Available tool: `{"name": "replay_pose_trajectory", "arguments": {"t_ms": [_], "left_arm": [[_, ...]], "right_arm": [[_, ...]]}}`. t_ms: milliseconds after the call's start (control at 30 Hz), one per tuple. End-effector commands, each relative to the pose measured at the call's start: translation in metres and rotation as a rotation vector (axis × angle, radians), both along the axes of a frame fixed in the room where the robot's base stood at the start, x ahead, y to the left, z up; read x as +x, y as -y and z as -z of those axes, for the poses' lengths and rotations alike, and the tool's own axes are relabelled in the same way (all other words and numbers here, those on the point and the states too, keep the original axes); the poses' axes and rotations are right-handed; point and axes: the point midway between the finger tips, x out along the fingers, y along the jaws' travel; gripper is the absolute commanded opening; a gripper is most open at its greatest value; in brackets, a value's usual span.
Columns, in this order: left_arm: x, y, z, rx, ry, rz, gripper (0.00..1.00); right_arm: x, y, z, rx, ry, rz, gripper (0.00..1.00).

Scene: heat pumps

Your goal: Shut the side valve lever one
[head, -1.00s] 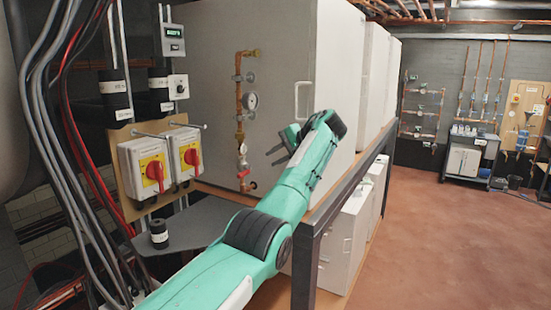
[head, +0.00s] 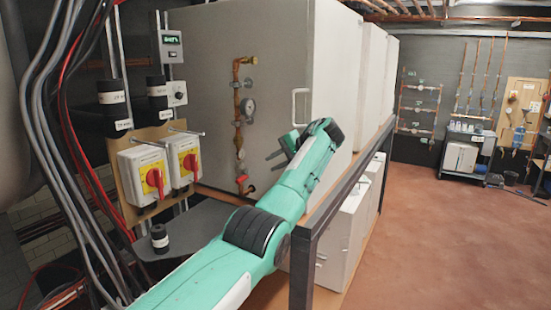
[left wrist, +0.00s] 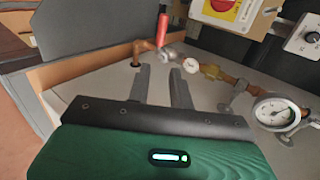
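The side valve's red lever (head: 242,179) is low on the copper pipe on the side of the large grey-white cabinet. In the left wrist view the red lever (left wrist: 163,30) stands out from the pipe, beyond the fingertips and touching neither. Whether the valve is open or shut is hard to tell. My left gripper (head: 281,148) is to the right of the pipe in the head view, apart from it. Its two fingers also show in the left wrist view (left wrist: 160,78), spread with nothing between them. My right gripper is not in view.
A pressure gauge (head: 248,107) sits higher on the pipe. Two red-and-yellow switch boxes (head: 142,172) and hanging cables are on the left. A cabinet handle (head: 300,105) is behind my arm. A dark bench frame (head: 306,262) runs along the right, with open floor beyond.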

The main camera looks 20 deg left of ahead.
Motion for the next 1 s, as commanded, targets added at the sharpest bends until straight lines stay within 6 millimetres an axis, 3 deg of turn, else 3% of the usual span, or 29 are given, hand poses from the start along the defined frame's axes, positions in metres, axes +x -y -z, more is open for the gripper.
{"name": "replay_pose_trajectory", "arguments": {"t_ms": [633, 1000], "left_arm": [[-0.006, 0.083, -0.002, 0.0, -0.001, 0.002, 0.22], [-0.011, 0.135, 0.0, 0.0, -0.002, 0.002, 0.22]], "right_arm": [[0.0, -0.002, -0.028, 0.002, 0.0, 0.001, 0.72], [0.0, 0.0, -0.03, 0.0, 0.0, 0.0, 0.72]]}}
